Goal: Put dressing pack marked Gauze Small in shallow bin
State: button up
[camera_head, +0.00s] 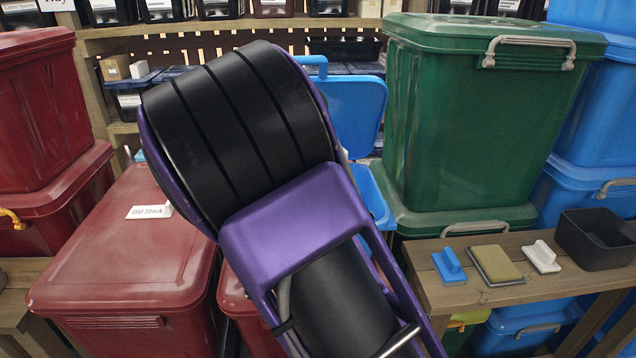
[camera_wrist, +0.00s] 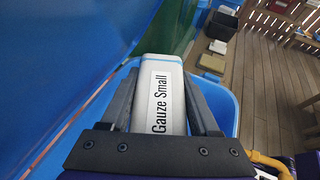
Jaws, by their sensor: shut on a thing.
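The dressing pack (camera_wrist: 162,75), white with a blue stripe and printed "Gauze Small", is between the two dark fingers of my gripper (camera_wrist: 162,95) in the wrist view. The gripper is shut on it. Behind and around the pack in that view is the rim of an open blue bin (camera_wrist: 225,100); I cannot tell how far the pack is inside it. In the head view an open blue bin (camera_head: 378,205) with a raised blue lid (camera_head: 352,112) shows behind my arm. My arm hides the gripper, the pack and much of this bin there.
A tall green bin (camera_head: 470,120) stands right of the blue one. Red lidded bins (camera_head: 125,260) stand at left, one labelled "Old Stock". A wooden bench (camera_head: 480,292) at right holds a blue-handled tool, a sponge-like block, a white-handled tool and a black tray (camera_head: 590,245).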

jog(key=shift+w, duration=1)
notch_tip(320, 180, down, 11)
jog(key=shift+s+f+b, duration=0.1)
jog(key=shift+b, duration=0.65)
jog(key=shift+w+f, duration=0.15)
jog(key=shift+w, duration=0.2)
jog(key=shift+s+f, duration=0.1)
jog(key=shift+f, duration=0.5)
jog(key=o, duration=1.4)
jog(key=shift+f, duration=0.15)
